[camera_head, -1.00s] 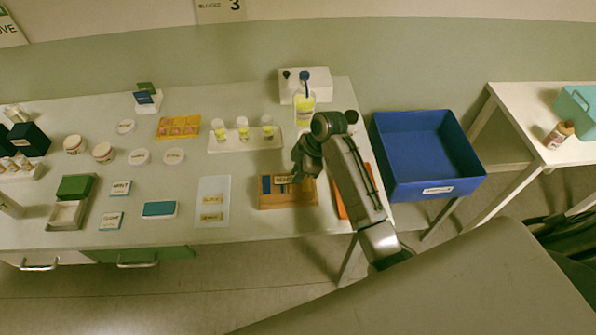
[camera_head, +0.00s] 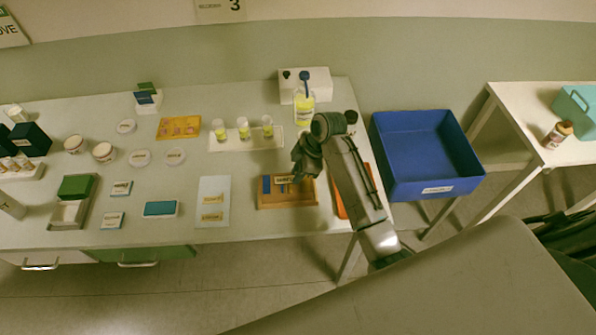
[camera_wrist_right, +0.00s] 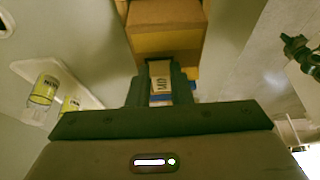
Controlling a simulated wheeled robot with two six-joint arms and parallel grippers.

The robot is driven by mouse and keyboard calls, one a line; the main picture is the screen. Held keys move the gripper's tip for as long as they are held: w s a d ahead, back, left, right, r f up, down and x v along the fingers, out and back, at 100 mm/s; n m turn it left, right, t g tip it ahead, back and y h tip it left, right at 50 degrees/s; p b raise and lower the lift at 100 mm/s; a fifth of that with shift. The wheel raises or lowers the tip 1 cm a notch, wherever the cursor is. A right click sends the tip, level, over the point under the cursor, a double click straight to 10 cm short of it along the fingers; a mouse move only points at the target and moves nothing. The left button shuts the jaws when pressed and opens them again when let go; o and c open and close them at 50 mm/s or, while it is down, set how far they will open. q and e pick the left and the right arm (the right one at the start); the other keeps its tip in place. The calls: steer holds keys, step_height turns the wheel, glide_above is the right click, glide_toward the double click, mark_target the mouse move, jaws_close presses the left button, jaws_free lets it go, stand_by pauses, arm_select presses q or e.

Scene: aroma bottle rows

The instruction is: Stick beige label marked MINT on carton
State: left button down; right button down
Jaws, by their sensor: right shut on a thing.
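A brown, box-like piece that I take for the carton (camera_head: 296,198) lies near the table's right end, with blue strips along its far left part. In the right wrist view a brown box (camera_wrist_right: 166,38) is just beyond the fingertips. My right gripper (camera_head: 298,177) is over the far side of the brown piece. It is shut on a small beige label (camera_wrist_right: 160,84) with dark lettering, which is turned and only partly readable. In the head view the label (camera_head: 284,179) shows beside the fingers. I cannot tell whether it touches the carton. My left gripper is out of view.
A white card (camera_head: 214,187) with beige labels lies left of the carton. Behind are a white tray (camera_head: 281,143) of yellow jars and a yellow bottle (camera_head: 304,112). An orange item (camera_head: 341,206) lies under my right arm. A blue bin (camera_head: 437,189) stands to the right.

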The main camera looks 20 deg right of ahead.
steer(key=shift+s+f, duration=0.1)
steer(key=shift+f, duration=0.05)
steer(key=c, duration=1.3)
jaws_free()
steer(key=shift+o, duration=0.3)
steer(key=shift+r+p, duration=1)
steer(key=shift+r, duration=3.1)
